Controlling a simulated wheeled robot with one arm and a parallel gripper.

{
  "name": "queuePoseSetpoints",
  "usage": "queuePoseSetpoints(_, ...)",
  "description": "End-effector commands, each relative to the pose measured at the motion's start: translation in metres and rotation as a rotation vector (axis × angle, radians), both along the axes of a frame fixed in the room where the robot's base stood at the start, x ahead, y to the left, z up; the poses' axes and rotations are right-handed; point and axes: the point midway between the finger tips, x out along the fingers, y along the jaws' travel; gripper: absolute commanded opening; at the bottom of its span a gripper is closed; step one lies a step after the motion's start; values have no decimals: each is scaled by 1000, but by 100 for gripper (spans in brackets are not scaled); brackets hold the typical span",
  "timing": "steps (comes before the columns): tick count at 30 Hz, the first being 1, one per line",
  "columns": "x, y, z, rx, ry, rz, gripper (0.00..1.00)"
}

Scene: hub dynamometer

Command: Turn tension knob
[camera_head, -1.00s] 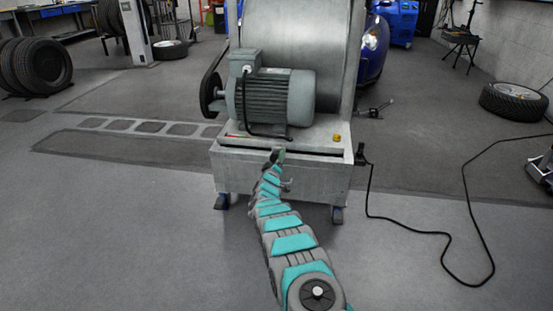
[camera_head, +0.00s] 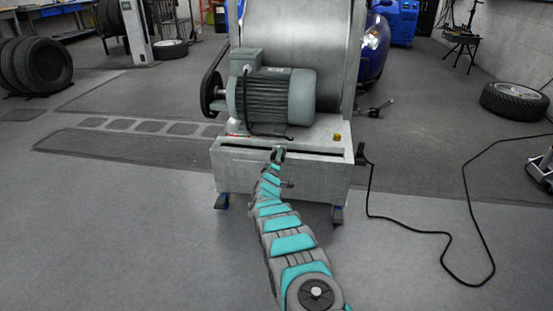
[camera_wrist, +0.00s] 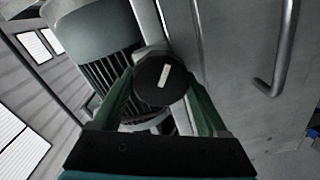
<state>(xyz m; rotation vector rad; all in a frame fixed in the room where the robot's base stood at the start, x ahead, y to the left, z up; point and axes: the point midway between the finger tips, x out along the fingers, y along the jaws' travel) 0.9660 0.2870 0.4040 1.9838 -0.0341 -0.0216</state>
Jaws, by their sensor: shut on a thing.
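The tension knob (camera_wrist: 160,80) is a round black knob with a white bar mark on its face, seen in the wrist view. The white bar stands nearly upright in that view, leaning slightly right. My gripper (camera_wrist: 163,88) is shut on the knob, one green finger on each side of it. In the head view my gripper (camera_head: 278,154) is at the front of the dynamometer base (camera_head: 235,177), below the motor. The knob is too small and too covered by my gripper to make out in the head view.
The grey motor (camera_head: 275,97) sits on the base in front of the large roller (camera_head: 300,35). A bent metal bar (camera_wrist: 283,55) is at the right in the wrist view. A black cable (camera_head: 440,233) lies on the floor at right.

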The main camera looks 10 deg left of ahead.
Motion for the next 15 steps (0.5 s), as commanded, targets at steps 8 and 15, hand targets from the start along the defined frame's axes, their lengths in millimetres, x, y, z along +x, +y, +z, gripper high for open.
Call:
queuePoseSetpoints(8, -1, 0, -2, 0, 3, 0, 95)
queuePoseSetpoints(15, 0, 0, -1, 0, 2, 1, 100)
